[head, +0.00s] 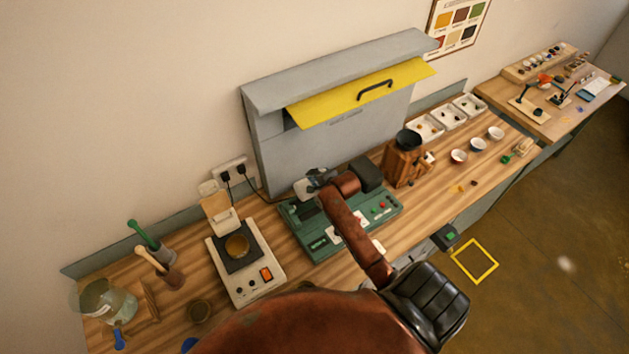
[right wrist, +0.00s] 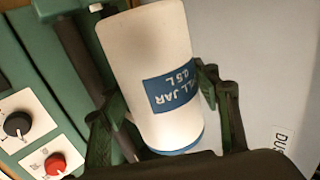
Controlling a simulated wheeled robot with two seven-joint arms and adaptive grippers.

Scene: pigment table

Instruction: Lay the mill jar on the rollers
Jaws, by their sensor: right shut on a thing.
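The white mill jar (right wrist: 150,45) has a blue label and a blue band at its lower end. My right gripper (right wrist: 163,92) is shut on it, one finger on each side. In the head view the right gripper (head: 318,178) is above the back of the green roller mill (head: 325,246), with a pale part of the jar (head: 301,190) beside it. A dark roller (right wrist: 88,55) shows left of the jar in the wrist view. The jar covers the rest of the rollers, and I cannot tell whether it touches them. My left gripper is not in view.
A grey hood (head: 300,160) with a raised yellow flap (head: 360,92) stands behind the mill. A scale (head: 246,278) stands to the left, a wooden grinder (head: 403,165) to the right. The mill's front panel carries knobs and buttons, including a red one (right wrist: 55,163).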

